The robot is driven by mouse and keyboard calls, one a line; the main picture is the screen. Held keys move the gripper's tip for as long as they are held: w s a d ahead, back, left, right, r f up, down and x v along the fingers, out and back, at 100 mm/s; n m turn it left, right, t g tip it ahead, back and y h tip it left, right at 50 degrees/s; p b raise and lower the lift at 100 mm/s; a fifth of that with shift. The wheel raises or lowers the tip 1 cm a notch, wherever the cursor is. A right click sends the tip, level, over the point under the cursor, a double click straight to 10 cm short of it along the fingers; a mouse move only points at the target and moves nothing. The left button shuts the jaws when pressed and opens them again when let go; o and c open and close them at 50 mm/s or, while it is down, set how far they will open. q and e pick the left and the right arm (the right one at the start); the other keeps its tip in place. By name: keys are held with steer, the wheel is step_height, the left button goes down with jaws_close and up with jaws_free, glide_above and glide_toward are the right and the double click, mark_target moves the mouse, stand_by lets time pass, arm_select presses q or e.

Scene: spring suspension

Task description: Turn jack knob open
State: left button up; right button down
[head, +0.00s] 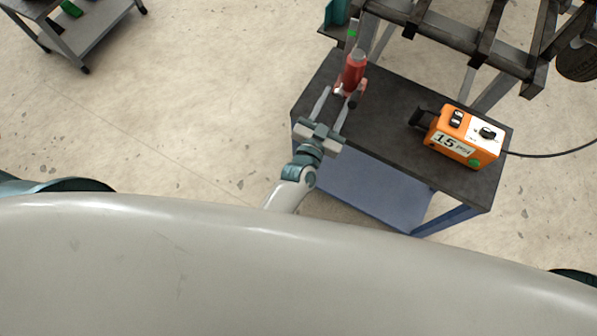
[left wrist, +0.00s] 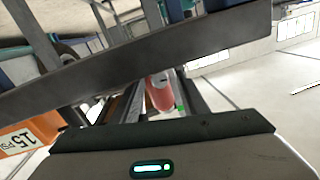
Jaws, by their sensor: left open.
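The red bottle jack (head: 354,72) stands upright on the dark top of the blue cart, near its back left edge. Small pale and dark parts show at its base; I cannot clearly make out the knob among them. My left gripper (head: 339,96) is open, with its two fingers pointing at the jack's base, one on either side. I cannot tell whether they touch it. In the left wrist view the red jack (left wrist: 160,94) shows between the fingers, its upper part cut off by a grey beam. My right gripper is out of view.
An orange box (head: 464,136) marked 15 stands on the right of the cart top (head: 385,125), with a black cable leading right. A grey metal frame (head: 440,32) stands close above and behind the jack. Another cart (head: 95,30) is at the far left. Open floor lies left.

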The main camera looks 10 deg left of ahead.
arm_select(q)
steer(key=b+v, duration=0.3)
steer(key=v, duration=1.4)
steer(key=s+a+f+g+p, duration=0.1)
steer(key=s+f+g, duration=0.1)
steer(key=f, duration=0.7)
steer(key=s+a+f+g+p, duration=0.1)
steer(key=s+f+g, duration=0.2)
steer(key=f, duration=0.7)
steer(key=shift+f, duration=0.3)
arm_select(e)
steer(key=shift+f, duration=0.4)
